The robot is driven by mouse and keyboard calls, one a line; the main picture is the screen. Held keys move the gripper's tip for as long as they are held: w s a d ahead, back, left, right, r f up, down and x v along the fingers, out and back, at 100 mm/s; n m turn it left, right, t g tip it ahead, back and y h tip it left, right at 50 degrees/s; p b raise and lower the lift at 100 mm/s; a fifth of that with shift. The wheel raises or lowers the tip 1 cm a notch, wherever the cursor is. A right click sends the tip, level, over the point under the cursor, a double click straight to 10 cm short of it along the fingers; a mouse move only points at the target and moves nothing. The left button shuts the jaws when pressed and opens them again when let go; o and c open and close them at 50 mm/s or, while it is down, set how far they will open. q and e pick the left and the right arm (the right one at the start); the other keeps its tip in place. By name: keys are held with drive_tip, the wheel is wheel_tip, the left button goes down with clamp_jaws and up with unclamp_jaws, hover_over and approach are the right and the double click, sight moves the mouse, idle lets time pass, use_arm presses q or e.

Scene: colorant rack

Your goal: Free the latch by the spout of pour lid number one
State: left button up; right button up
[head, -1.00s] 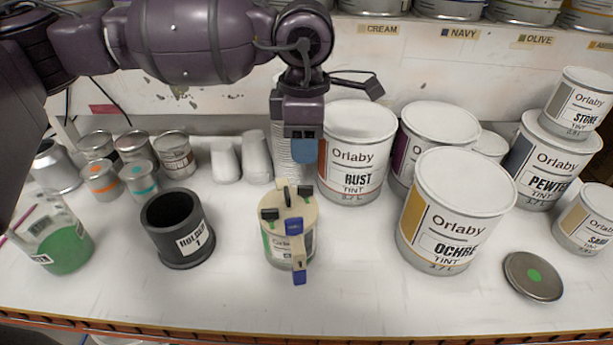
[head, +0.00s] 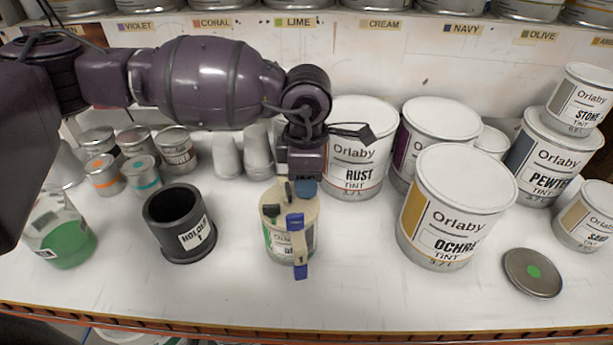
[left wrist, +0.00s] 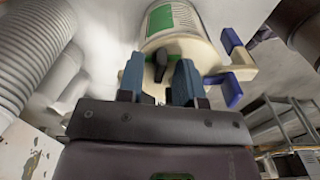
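Pour lid number one (head: 283,200) is cream and sits on a small can (head: 275,240) with a green-marked label. A blue and cream arm (head: 297,245) marked 1 sticks out over the can's front. Dark latches stand on the lid; one shows at its left (head: 270,210). My left gripper (head: 305,188) is low over the lid's back edge and hides part of it. In the left wrist view its blue fingers (left wrist: 158,82) are apart, with a dark latch (left wrist: 160,65) between them. I cannot tell whether they touch it. My right gripper is not in view.
A black holder marked 1 (head: 180,225) stands left of the can. The Rust tin (head: 358,150) is close behind right, the Ochre tin (head: 450,210) further right. A round lid with a green dot (head: 533,273) lies front right. The front middle is clear.

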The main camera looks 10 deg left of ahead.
use_arm(q)
clamp_jaws()
drive_tip(key=shift+n+b, duration=0.3)
drive_tip(key=shift+b, duration=0.1)
drive_tip(key=shift+n, duration=0.5)
drive_tip(key=shift+o, duration=0.6)
unclamp_jaws()
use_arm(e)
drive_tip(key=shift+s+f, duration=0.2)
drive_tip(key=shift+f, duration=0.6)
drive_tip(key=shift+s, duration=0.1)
